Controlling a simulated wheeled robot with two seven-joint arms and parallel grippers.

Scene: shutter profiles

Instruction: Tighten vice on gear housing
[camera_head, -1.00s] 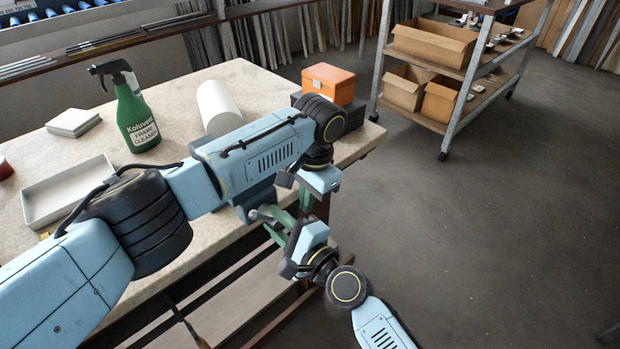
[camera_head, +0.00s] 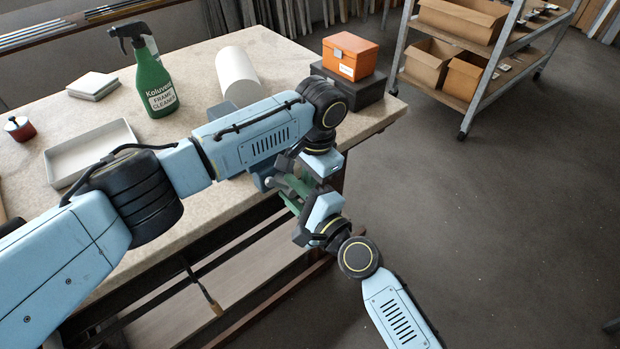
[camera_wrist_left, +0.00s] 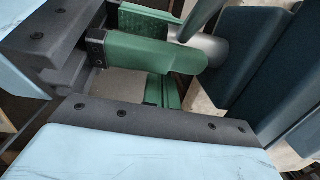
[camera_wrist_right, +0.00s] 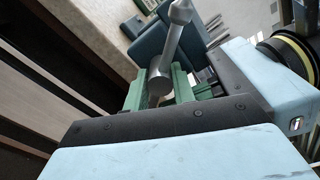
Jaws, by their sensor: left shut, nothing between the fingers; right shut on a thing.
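The blue-grey vice (camera_head: 260,179) is at the bench's front edge, mostly hidden behind my left arm. Its jaws show as dark blue blocks in the left wrist view (camera_wrist_left: 255,55) and the right wrist view (camera_wrist_right: 150,45). The vice's metal handle bar (camera_wrist_right: 174,40) with a ball end meets a grey screw head (camera_wrist_right: 158,86). My right gripper (camera_head: 292,203) is shut on the handle; its green fingers also show in the left wrist view (camera_wrist_left: 160,38). My left gripper (camera_wrist_left: 163,89) is shut and empty, close beside the right one. I cannot make out the gear housing.
On the bench (camera_head: 205,65) are a green spray bottle (camera_head: 153,80), a white roll (camera_head: 236,75), a pale tray (camera_head: 92,148), white tiles (camera_head: 92,85) and an orange box (camera_head: 350,55) on a dark case. A shelf cart (camera_head: 480,70) stands beyond open floor.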

